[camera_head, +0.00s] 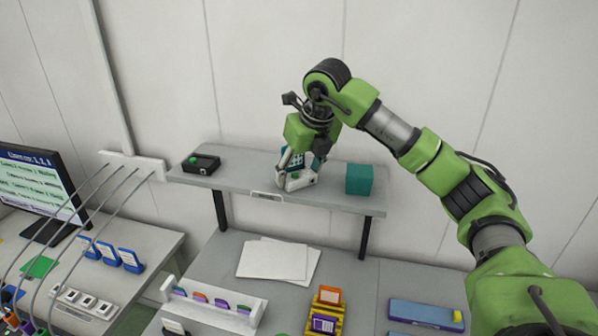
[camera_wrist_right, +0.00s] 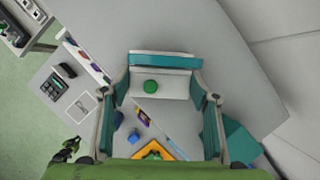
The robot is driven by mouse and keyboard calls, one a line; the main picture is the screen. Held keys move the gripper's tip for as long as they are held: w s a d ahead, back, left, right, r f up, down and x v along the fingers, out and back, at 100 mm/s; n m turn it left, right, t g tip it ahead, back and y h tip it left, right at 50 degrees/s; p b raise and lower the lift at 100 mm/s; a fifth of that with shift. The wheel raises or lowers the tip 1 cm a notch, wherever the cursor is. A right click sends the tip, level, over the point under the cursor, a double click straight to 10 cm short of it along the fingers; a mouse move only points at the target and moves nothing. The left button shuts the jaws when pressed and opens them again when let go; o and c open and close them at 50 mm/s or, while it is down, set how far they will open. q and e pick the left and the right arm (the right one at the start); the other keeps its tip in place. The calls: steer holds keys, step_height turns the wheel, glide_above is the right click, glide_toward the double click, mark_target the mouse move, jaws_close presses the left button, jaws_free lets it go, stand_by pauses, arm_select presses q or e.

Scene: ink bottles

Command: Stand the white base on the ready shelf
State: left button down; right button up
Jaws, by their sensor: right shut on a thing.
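The white base (camera_head: 297,181) is low in my right gripper (camera_head: 294,172) at the middle of the grey wall shelf (camera_head: 232,180). In the right wrist view a pale body with a teal strip (camera_wrist_right: 165,60) lies between the teal-padded fingers of my right gripper (camera_wrist_right: 162,100), which is shut on it. The base looks upright at shelf level; I cannot tell whether it touches the shelf. The fingers hide part of it. My left gripper does not show in the head view.
A teal cube (camera_head: 359,179) stands right of the base on the shelf. A black box with a green button (camera_head: 201,162) stands at the left end.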

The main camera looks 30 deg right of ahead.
steer(key=o, duration=1.2)
steer(key=shift+c, duration=0.2)
steer(key=shift+r, duration=0.25)
steer(key=b+v, duration=0.1)
steer(key=v, duration=1.1)
steer(key=shift+f, duration=0.15)
